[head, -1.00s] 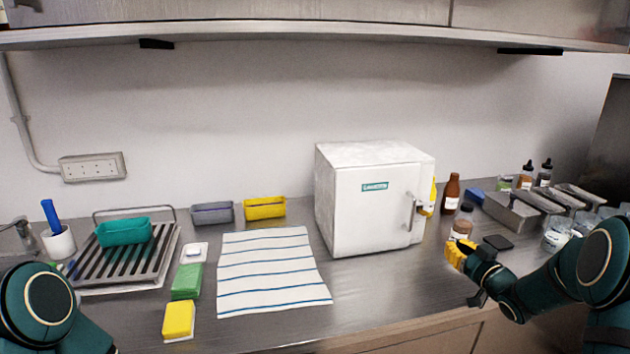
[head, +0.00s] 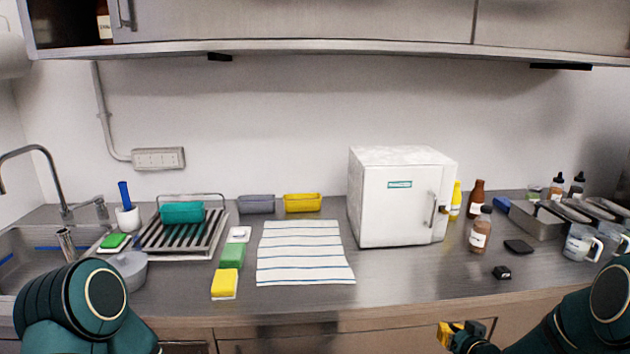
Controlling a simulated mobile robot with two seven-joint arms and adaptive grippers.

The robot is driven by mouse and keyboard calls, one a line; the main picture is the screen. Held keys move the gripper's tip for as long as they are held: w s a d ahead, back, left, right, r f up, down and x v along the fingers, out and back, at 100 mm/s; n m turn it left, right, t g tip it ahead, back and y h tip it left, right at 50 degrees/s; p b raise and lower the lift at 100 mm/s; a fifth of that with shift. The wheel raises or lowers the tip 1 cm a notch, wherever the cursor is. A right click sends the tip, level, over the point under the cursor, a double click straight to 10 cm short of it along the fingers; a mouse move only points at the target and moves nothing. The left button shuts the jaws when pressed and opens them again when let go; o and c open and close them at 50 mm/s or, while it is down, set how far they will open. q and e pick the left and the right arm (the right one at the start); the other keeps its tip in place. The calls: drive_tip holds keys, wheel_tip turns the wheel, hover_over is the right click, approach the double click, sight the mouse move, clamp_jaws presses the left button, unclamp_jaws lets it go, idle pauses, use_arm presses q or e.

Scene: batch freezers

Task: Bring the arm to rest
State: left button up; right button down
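My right gripper (head: 460,331), with yellow fingers, is low at the bottom right, in front of the counter's front edge and apart from the things on it. I see nothing clearly held in it, but its fingers are too small and angled to tell open from shut. My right forearm runs to it from the bottom right corner. My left arm shows only as a dark green joint at the bottom left; its gripper is outside the frame.
The white batch freezer (head: 398,207) stands shut on the counter.

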drive_tip(key=s+a+f+g+y, duration=0.1)
drive_tip(key=s+a+f+g, duration=0.6)
drive_tip(key=s+a+f, duration=0.7)
use_arm(q)
drive_tip(key=shift+s+r, duration=0.2)
drive_tip(key=shift+s, duration=0.15)
use_arm(e)
drive_tip(key=s+a+g, duration=0.2)
drive_tip(key=s+a, duration=0.2)
drive_tip(key=s, duration=0.3)
drive_tip(key=s+a+f+g+y, duration=0.1)
drive_tip(key=s+a+g, duration=0.1)
drive_tip(key=s+a, duration=0.2)
drive_tip(key=s, duration=0.3)
drive_tip(key=shift+a+f+g, duration=0.25)
drive_tip(key=shift+a+g, duration=0.1)
drive_tip(key=shift+g, duration=0.05)
